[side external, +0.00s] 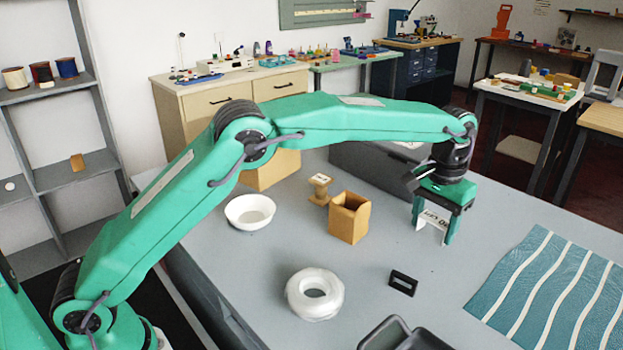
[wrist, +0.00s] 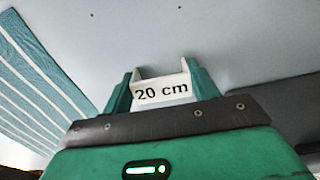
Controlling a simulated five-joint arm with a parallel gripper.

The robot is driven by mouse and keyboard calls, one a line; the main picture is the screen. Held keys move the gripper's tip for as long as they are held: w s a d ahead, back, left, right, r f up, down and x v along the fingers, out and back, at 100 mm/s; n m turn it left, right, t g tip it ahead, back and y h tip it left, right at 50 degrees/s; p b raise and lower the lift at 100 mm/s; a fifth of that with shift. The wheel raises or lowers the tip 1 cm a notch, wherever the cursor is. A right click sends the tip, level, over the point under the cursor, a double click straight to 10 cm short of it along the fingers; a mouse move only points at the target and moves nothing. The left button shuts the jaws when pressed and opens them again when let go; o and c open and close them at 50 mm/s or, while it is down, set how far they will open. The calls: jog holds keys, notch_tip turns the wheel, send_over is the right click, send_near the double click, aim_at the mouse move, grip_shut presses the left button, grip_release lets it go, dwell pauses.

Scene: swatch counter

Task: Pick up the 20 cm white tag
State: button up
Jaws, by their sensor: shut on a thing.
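The white tag (wrist: 161,90) shows between my gripper's fingers in the wrist view, with "20 cm" printed in black on its face. In the side view the white tag (side external: 433,220) hangs below my gripper, tilted, with its print partly hidden. My gripper (side external: 433,226) is shut on it, one green finger at each side. My gripper also shows in the wrist view (wrist: 160,84). The fingers point down over the grey counter (side external: 400,255); I cannot tell how far the tag is above the surface.
A teal striped cloth (side external: 555,290) lies to the right. A dark tray (side external: 405,337) is at the front edge.

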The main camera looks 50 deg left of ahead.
aim_at(435, 221)
jog(key=shift+r, duration=0.2)
jog(key=shift+r, duration=1.5)
jog(key=s+d+r, duration=0.7)
jog(key=s, duration=0.2)
jog(key=shift+s+r, duration=0.2)
jog(key=shift+r, duration=0.15)
